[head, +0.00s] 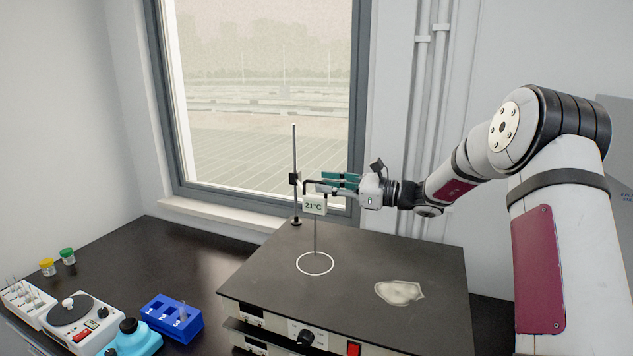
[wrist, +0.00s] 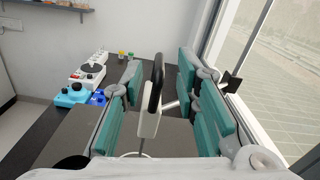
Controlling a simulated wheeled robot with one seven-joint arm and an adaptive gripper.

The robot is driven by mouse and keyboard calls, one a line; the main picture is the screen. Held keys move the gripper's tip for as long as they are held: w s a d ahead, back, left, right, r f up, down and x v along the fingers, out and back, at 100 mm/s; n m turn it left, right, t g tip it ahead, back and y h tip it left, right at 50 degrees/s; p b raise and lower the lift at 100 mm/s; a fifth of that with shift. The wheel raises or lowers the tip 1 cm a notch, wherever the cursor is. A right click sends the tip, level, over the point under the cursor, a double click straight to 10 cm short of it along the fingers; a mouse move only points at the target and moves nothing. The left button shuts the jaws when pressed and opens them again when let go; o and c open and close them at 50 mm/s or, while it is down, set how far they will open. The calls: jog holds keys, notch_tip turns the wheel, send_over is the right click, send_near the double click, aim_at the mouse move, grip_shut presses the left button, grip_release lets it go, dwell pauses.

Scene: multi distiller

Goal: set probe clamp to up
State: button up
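The probe clamp (head: 294,179) is a small black block on a thin upright metal rod (head: 294,145) behind the hotplate. Its black arm (head: 312,182) carries a display (head: 314,205) reading 21°C, and a thin probe (head: 315,238) hangs down above the white ring on the plate. My gripper (head: 326,183) has teal fingers and is at the height of the clamp arm, coming from the right. In the wrist view the fingers are apart, with the black arm (wrist: 156,84) and white display body (wrist: 149,125) between them. A gap shows on each side.
The dark hotplate (head: 350,270) bears a white ring (head: 315,263) and a pale irregular patch (head: 399,292). A blue numbered rack (head: 173,319), blue device (head: 132,339), white device (head: 72,318) and two small jars (head: 57,262) stand left. The window is close behind the rod.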

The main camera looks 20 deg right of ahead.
aim_at(316, 182)
jog(key=shift+x, duration=1.85)
grip_shut()
